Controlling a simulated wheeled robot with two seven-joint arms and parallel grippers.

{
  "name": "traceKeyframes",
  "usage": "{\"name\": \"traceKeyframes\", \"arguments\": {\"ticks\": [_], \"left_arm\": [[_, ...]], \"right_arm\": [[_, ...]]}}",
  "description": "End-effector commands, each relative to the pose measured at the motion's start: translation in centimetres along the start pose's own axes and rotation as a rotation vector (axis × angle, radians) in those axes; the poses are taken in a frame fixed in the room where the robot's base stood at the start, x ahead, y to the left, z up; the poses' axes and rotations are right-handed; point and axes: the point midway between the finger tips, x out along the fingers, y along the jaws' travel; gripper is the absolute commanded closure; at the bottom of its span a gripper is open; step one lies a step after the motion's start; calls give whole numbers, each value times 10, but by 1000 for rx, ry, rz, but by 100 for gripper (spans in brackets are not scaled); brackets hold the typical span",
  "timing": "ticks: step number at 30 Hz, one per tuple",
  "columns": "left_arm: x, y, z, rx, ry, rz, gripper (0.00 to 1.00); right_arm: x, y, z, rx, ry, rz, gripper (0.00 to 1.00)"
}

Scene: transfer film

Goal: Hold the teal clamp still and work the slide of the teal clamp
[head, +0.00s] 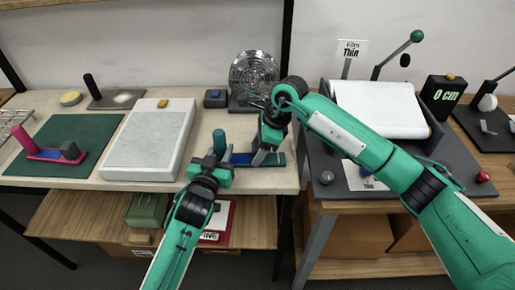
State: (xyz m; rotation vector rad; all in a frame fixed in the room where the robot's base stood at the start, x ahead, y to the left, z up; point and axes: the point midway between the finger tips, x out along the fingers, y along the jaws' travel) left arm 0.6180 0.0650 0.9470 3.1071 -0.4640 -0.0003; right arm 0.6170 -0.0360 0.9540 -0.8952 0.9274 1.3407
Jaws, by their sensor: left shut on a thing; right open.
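The teal clamp (219,138) stands near the front edge of the pale worktop, left of centre in the head view. Its upright post is at the left and its low base runs to the right. My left gripper (214,164) is shut on the teal clamp at its post end, from the front. My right gripper (264,155) is open, pointing down over the right part of the clamp. It hides most of the slide, and I cannot tell whether its fingers touch it.
A pink clamp (20,138) lies on a green mat (70,130) at the left. A white slab (145,145) stands left of the teal clamp. A round metal fan-like thing (253,70) stands behind. A film roll machine (375,110) is on the right table, behind my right arm.

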Motion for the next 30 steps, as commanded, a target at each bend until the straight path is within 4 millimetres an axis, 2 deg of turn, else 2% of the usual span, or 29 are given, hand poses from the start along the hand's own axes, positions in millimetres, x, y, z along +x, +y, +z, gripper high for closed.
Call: {"name": "traceKeyframes", "arguments": {"ticks": [10, 18, 19, 23, 30], "left_arm": [[0, 0, 0, 0, 0, 0, 100], [0, 0, 0, 0, 0, 0, 100], [0, 0, 0, 0, 0, 0, 100], [0, 0, 0, 0, 0, 0, 100], [0, 0, 0, 0, 0, 0, 100]], "right_arm": [[4, 0, 0, 0, 0, 0, 44], [3, 0, 0, 0, 0, -1, 97], [3, 0, 0, 0, 0, -1, 100], [2, -1, -3, 0, 1, -1, 100], [-11, -1, -35, 3, 2, -3, 100]]}}
